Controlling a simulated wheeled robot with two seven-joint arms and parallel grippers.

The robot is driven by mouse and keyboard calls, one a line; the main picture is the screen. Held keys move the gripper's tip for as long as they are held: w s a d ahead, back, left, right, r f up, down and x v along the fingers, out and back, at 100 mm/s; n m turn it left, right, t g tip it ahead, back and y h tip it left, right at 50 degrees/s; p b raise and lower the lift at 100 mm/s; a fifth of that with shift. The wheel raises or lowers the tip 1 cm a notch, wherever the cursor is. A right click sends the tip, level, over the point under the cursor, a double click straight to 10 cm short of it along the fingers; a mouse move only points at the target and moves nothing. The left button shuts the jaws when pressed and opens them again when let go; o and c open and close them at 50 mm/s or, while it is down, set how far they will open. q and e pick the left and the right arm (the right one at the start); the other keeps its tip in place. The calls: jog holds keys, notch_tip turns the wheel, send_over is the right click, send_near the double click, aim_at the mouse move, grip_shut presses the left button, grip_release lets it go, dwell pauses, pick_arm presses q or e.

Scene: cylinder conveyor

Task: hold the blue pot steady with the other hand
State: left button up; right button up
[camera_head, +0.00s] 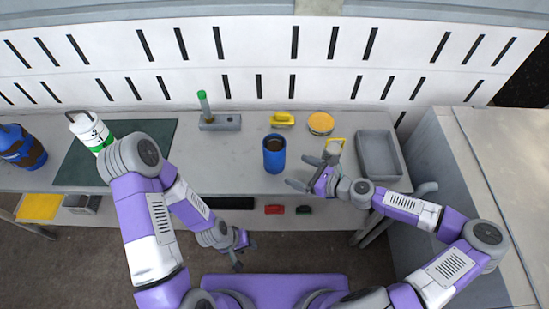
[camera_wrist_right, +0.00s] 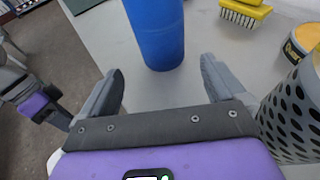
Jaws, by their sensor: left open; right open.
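The blue pot (camera_head: 274,155) stands upright near the front edge of the grey table, with a dark brown top surface inside its rim. My right gripper (camera_head: 297,184) is open and empty, just in front and to the right of the pot. In the right wrist view the blue pot (camera_wrist_right: 158,35) stands just ahead of the two parted fingers, centred on the gap; its top is out of frame. My left gripper (camera_head: 238,252) is open and empty, low in front of the table, away from the pot.
Close right of my right gripper is a perforated grey holder (camera_wrist_right: 293,112). Behind are a yellow brush (camera_head: 283,119) and a yellow-topped tin (camera_head: 320,123). A grey tray (camera_head: 380,155) lies at right. A grey block (camera_head: 222,123) stands back left.

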aim_at(283, 164)
jog(key=shift+w+a+f+b, duration=0.2)
jog(key=shift+w+a+b, duration=0.15)
jog(key=b+x, duration=0.2)
jog(key=x, duration=0.5)
jog(key=shift+w+a+f+b, duration=0.1)
jog(key=shift+w+a+b, duration=0.15)
jog(key=shift+a+b, duration=0.1)
pick_arm(q)
jog(key=shift+f, duration=1.85)
pick_arm(e)
jog(key=shift+w+a+f, duration=0.15)
jog(key=shift+w+a, duration=0.15)
jog(key=shift+a, duration=0.05)
jog(key=shift+c, duration=0.2)
jog(key=c, duration=1)
pick_arm(q)
jog(key=shift+c, duration=0.4)
